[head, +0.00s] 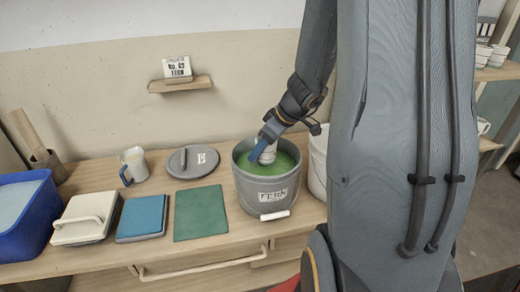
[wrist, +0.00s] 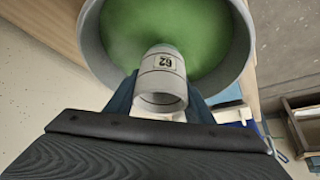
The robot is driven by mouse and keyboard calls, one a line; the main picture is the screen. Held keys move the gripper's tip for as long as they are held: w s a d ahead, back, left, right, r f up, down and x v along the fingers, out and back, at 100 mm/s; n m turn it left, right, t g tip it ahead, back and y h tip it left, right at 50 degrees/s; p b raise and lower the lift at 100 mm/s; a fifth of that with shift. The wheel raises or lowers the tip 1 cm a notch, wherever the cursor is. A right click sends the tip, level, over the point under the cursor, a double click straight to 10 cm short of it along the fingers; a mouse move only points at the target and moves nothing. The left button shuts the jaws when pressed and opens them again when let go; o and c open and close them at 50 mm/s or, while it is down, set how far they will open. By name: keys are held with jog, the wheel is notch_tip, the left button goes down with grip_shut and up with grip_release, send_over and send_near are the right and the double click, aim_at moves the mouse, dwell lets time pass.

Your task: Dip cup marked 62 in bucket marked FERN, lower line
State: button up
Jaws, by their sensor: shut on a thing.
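The grey bucket marked FERN (head: 266,203) stands on the bench with green glaze (head: 285,164) inside; the bucket also fills the top of the wrist view (wrist: 91,45). The pale cup marked 62 (wrist: 162,72) is in my gripper, over the glaze and inside the bucket's rim. Thin lines ring the cup. My gripper (head: 262,148) is shut on the cup, reaching down into the bucket mouth. The cup's far end meets the green in the wrist view, but I cannot tell how deep it sits. In the head view the cup (head: 268,155) is partly hidden by the gripper.
Left of the bucket are a green mat (head: 201,213), a blue pad (head: 142,217), a white-handled block (head: 86,219), a grey lid (head: 192,161), a jug (head: 135,164) and a blue tub (head: 25,213). A white bucket (head: 318,165) stands close on the right.

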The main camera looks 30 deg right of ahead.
jog(key=shift+f+b, duration=0.4)
jog(key=shift+f, duration=0.05)
jog(key=shift+f, duration=0.1)
notch_tip(320, 180, down, 3)
jog(key=b, duration=0.3)
jog(key=shift+r+b, duration=0.2)
jog(key=shift+b, duration=0.1)
jog(key=shift+f+b, duration=0.4)
jog(key=shift+b, duration=0.85)
dwell(1.6)
jog(key=shift+r+p, duration=1.2)
jog(key=shift+r, duration=1.05)
notch_tip(320, 180, up, 8)
jog(key=p, duration=0.4)
jog(key=shift+f+p, duration=0.15)
jog(key=shift+p, duration=0.2)
